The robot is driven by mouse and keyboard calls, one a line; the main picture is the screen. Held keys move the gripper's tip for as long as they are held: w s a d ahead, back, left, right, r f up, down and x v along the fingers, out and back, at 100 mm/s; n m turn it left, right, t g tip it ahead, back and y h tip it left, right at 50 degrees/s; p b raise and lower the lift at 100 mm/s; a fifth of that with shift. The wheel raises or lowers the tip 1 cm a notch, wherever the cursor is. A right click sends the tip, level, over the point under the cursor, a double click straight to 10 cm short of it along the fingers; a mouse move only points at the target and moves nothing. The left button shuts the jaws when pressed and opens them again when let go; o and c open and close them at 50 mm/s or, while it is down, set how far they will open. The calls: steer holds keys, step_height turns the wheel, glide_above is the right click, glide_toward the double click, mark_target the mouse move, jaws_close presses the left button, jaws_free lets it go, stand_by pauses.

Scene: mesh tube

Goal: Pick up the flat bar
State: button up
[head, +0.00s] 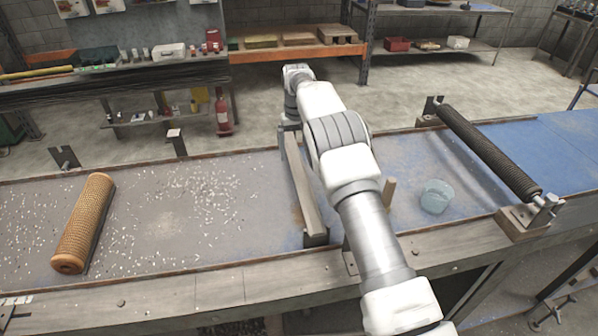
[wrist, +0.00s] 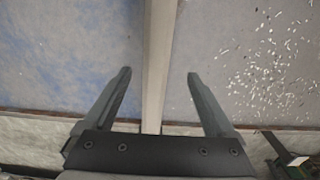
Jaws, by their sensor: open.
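The flat bar (head: 301,180) is a long grey-brown strip lying across the bench, from its far edge to its near edge. In the wrist view the bar (wrist: 157,60) runs up the middle of the picture, between my two fingers. My gripper (wrist: 160,76) is open, with a clear gap on each side of the bar; neither finger touches it in this view. In the head view my gripper (head: 290,125) is over the far end of the bar. My arm hides part of the bench right of the bar, and the fingertips are hard to make out there.
An orange mesh tube (head: 84,222) lies on the bench at left, among scattered white chips. A dark ridged roller (head: 487,153) spans the bench at right. A pale blue cup (head: 436,196) and a short wooden peg (head: 388,191) stand right of my arm. Metal brackets (head: 65,158) line the far edge.

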mark_target(299, 169)
steer(key=shift+d+f+p, duration=0.15)
steer(key=shift+f+p, duration=0.25)
steer(key=shift+f, duration=1)
steer(key=shift+d+f+p, duration=0.15)
steer(key=shift+f+p, duration=0.25)
steer(key=shift+f, duration=1)
jaws_close()
steer(key=shift+w+r, duration=0.1)
steer(key=shift+r, duration=0.05)
